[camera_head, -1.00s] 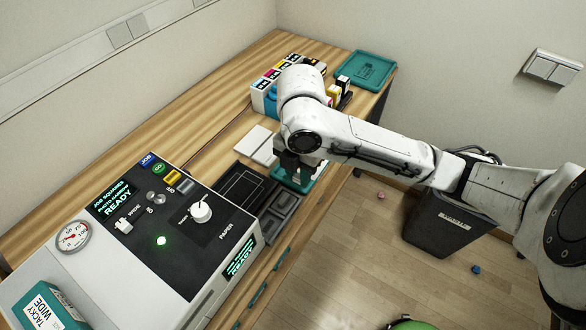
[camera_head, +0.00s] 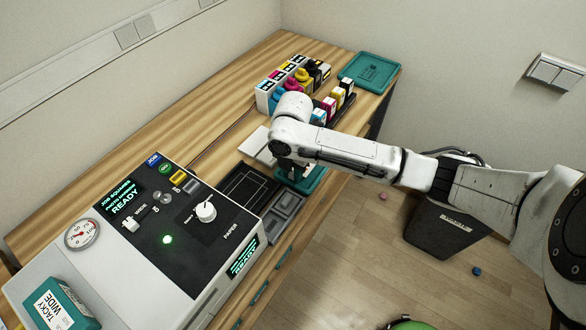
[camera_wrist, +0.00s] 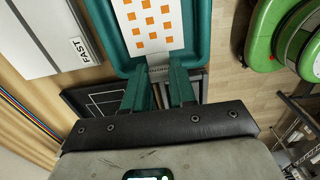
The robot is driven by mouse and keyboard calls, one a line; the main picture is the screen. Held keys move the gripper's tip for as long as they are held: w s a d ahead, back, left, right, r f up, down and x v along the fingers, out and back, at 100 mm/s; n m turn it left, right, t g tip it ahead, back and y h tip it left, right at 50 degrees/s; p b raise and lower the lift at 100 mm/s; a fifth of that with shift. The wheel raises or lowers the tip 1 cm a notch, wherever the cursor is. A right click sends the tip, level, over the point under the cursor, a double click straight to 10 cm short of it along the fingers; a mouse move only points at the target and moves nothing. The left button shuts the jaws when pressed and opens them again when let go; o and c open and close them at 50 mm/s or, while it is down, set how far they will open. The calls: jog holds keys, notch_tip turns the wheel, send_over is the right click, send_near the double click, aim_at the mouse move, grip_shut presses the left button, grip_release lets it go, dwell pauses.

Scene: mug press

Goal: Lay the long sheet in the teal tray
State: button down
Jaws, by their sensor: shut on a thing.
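The long sheet (camera_wrist: 150,22) is white with rows of orange squares. In the wrist view it stretches away from my gripper (camera_wrist: 159,74) over the teal tray (camera_wrist: 197,28), inside its rims. My gripper is shut on the sheet's near end, between its teal fingers. I cannot tell whether the sheet touches the tray floor. In the head view the teal tray (camera_head: 312,181) shows partly at the bench's front edge, and my gripper (camera_head: 292,170) is over its left part. The arm hides the sheet there.
A white slab marked FAST (camera_wrist: 55,35) lies close left of the tray. The press (camera_head: 150,225), a dark tray (camera_head: 247,190) and a grey bin (camera_head: 284,205) stand nearby. Ink bottles (camera_head: 295,85) and another teal tray (camera_head: 370,71) are farther back. The floor drops away right.

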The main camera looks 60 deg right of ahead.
jog(key=shift+f, duration=0.1)
jog(key=shift+f, duration=0.35)
jog(key=shift+f+b, duration=0.1)
jog(key=shift+b, duration=0.2)
jog(key=c, duration=0.9)
grip_release()
notch_tip(320, 180, up, 13)
jog(key=shift+r, duration=0.1)
